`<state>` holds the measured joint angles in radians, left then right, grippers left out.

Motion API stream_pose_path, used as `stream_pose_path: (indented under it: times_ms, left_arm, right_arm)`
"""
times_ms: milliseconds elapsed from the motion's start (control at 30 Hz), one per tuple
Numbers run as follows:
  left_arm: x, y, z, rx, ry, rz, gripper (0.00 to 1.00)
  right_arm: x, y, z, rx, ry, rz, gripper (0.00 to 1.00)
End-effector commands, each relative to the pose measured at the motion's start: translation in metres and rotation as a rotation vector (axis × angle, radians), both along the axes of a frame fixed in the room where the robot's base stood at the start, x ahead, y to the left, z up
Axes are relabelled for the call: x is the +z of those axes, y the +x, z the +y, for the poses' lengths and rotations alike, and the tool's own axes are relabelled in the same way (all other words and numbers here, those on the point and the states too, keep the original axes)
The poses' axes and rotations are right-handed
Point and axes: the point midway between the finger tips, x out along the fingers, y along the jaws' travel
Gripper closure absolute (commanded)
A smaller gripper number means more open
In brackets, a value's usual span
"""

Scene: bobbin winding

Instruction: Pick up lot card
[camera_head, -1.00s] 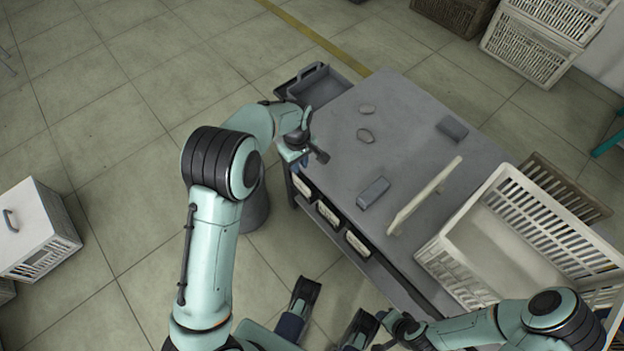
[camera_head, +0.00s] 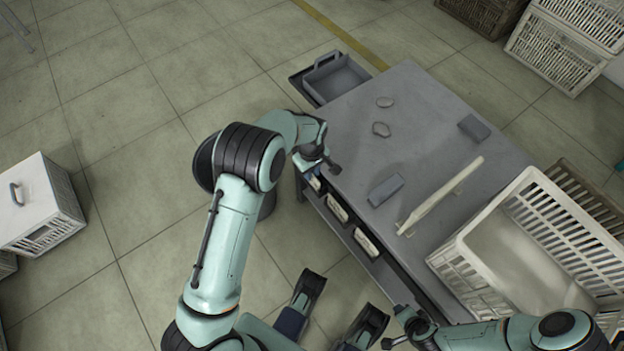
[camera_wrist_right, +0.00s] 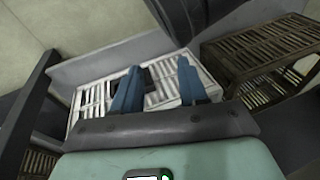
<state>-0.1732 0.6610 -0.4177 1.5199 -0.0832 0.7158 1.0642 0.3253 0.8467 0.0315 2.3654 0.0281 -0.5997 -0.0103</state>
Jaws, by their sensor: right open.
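Pale cards or labels show along the front side of the grey table, one in the middle (camera_head: 337,208) and one lower right (camera_head: 366,242). Another (camera_head: 314,181) is partly hidden by my left gripper. I cannot tell which is the lot card. My left gripper (camera_head: 324,168) is at the table's front left edge, close to that partly hidden card; its jaw opening is not clear. My right gripper is low in the head view, left of the white crate. In the right wrist view its blue fingers (camera_wrist_right: 160,90) are apart with nothing between them.
A large white crate (camera_head: 480,240) stands at the right. A grey tray (camera_head: 335,78) is at the far left corner.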

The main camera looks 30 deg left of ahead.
Motion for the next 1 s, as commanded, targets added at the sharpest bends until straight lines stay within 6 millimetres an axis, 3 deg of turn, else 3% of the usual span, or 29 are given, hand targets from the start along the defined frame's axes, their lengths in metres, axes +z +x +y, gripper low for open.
stream_pose_path:
  times_ms: [100, 300, 367, 733, 867, 1000]
  left_arm:
    - [-0.013, 0.0, 0.0, 0.0, -0.001, 0.0, 0.81]
    - [-0.011, 0.0, 0.0, 0.0, 0.0, -0.001, 0.81]
    - [-0.011, 0.0, 0.0, 0.0, 0.0, -0.001, 1.0]
    - [-0.009, 0.0, 0.0, 0.0, 0.0, -0.001, 1.0]
    - [0.004, 0.001, 0.0, 0.0, 0.0, -0.003, 1.0]
    - [0.035, 0.001, 0.0, 0.0, 0.0, -0.007, 1.0]
  right_arm:
    - [-0.009, -0.012, 0.0, 0.0, 0.004, 0.039, 0.57]
    - [-0.008, -0.013, 0.0, -0.001, 0.004, 0.04, 0.57]
    - [-0.008, -0.013, 0.0, -0.001, 0.004, 0.04, 0.57]
    - [-0.007, -0.012, 0.0, 0.0, 0.004, 0.038, 0.57]
    - [0.0, -0.006, 0.001, 0.001, 0.004, 0.017, 0.57]
    - [0.015, 0.0, 0.004, 0.007, 0.007, -0.006, 0.57]
